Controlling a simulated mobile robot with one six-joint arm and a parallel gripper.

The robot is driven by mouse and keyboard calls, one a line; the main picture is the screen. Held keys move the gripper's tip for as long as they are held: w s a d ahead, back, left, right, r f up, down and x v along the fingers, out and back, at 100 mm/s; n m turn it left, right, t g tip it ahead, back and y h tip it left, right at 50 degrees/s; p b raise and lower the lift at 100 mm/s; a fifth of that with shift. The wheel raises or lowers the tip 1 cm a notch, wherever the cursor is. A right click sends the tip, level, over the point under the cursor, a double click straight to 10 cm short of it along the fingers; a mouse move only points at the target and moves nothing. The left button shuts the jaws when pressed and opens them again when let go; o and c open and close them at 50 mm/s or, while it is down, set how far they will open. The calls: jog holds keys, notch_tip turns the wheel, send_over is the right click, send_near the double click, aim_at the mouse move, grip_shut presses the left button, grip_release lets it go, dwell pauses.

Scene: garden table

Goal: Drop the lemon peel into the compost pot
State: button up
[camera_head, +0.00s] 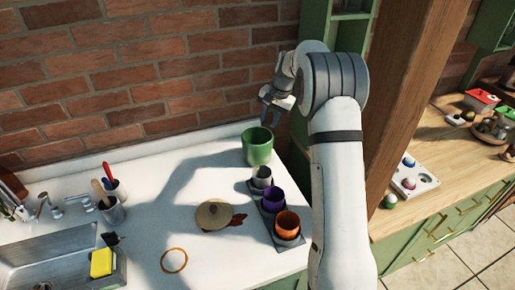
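A green pot (257,146) stands upright on the white counter near the back wall; it is likely the compost pot. Its rim is open towards me and its inside is mostly in shadow. My gripper (273,115) points down just above and slightly right of the pot's rim. The fingers are small and dark here, so I cannot tell whether they are open, shut or holding something. I cannot make out a lemon peel in this view.
A dark tray (258,214) holds white, purple and orange cups. An orange ring (174,260) and a yellow sponge (101,262) lie nearer the sink (50,262). A wooden post (412,90) stands right of my arm.

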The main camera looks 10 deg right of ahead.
jog(key=b+v, duration=0.1)
jog(key=v, duration=0.6)
jog(key=shift+r, duration=0.15)
jog(key=s+a+r+n+h, duration=0.1)
jog(key=s+a+r+n, duration=0.15)
jog(key=s, duration=0.65)
jog(key=s+a+r+n+h, duration=0.1)
jog(key=s+r, duration=0.2)
jog(key=s, duration=0.7)
jog(key=s+f+n+t, duration=0.1)
jog(key=s+f, duration=0.2)
jog(key=s, duration=0.8)
jog(key=s+f+n+b, duration=0.1)
jog(key=s+f+n, duration=0.1)
jog(key=s, duration=0.8)
jog(key=shift+s+f+t+h, duration=0.3)
jog(key=shift+s+f+t, duration=0.1)
jog(key=shift+f, duration=0.4)
